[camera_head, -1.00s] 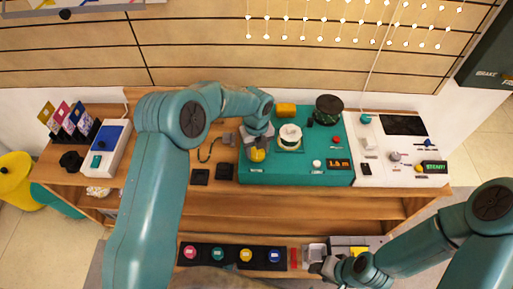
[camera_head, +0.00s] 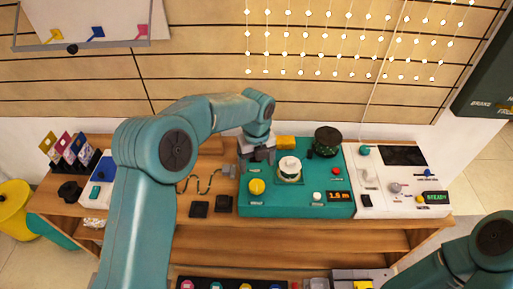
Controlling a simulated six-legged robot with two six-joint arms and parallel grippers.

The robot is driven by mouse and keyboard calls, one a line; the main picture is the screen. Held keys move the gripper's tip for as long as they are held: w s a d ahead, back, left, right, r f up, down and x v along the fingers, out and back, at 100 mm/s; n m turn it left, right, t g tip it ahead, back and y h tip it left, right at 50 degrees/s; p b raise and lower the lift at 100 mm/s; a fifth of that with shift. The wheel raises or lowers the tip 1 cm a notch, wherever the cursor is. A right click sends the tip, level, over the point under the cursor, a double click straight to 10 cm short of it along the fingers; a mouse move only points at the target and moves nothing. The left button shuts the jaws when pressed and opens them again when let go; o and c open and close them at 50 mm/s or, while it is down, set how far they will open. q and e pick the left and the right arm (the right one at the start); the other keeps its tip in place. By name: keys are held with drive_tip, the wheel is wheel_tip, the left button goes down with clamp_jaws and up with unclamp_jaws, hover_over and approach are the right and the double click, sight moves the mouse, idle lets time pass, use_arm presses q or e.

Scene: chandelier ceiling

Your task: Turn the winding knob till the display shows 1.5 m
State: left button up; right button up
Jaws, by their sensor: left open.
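The yellow winding knob (camera_head: 257,187) sits at the left front of the teal console (camera_head: 290,208). The orange-lit display (camera_head: 339,196) is at the console's right front; it seems to read about 1.5 m, but its last digit is too small to be sure. A white spool (camera_head: 289,168) stands mid-console. My left gripper (camera_head: 257,166) is open and empty, just behind and above the knob and apart from it, so the whole knob shows. My right arm enters at the bottom right, but its gripper is out of view.
A dark green reel (camera_head: 327,141) and a yellow block (camera_head: 286,142) stand at the console's back. A white panel (camera_head: 400,205) with a green-lit screen adjoins on the right. Black pads (camera_head: 198,209) and a wavy wire (camera_head: 200,184) lie left of the console on the wooden bench.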

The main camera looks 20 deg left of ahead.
use_arm(q)
wheel_tip(320, 180, up, 6)
drive_tip(key=shift+r, duration=0.25)
drive_tip(key=shift+s, duration=0.1)
idle(0.4)
